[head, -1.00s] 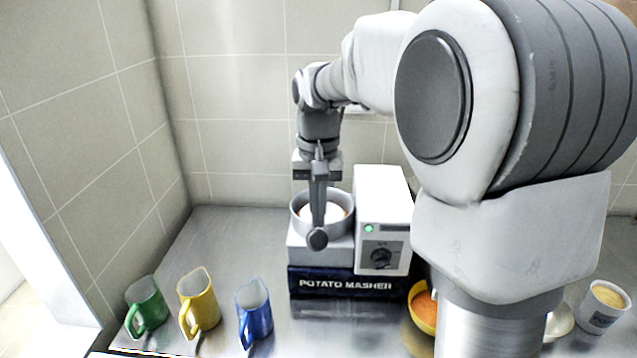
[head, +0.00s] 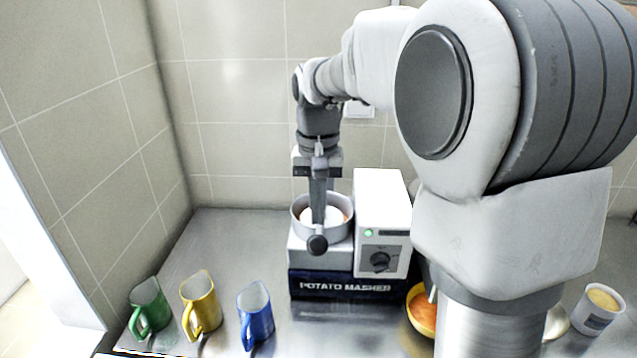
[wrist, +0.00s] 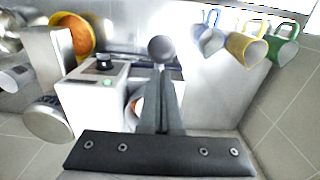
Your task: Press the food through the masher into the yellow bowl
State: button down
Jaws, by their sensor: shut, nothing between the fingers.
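The potato masher (head: 340,288) has a white housing with a green light and dial, and a round grey pot (head: 345,229) at its left. Orange food and a whitish part show inside the pot. A dark bar ending in a round knob (head: 317,244) stands out over the pot's front; it also shows in the wrist view (wrist: 161,48). My gripper (head: 319,195) is shut and empty, pointing down at the pot beside this bar; whether they touch is hidden. The yellow bowl (head: 420,312) holds orange food right of the masher, partly behind my arm, and shows in the wrist view (wrist: 85,31).
Green (head: 149,304), yellow (head: 201,304) and blue (head: 255,314) mugs stand in a row at the front left. A white tub (head: 598,308) is at the front right.

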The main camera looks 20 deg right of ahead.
notch_tip(320, 180, up, 14)
jog(key=p, duration=1.1)
jog(key=shift+f, duration=0.2)
dwell(0.8)
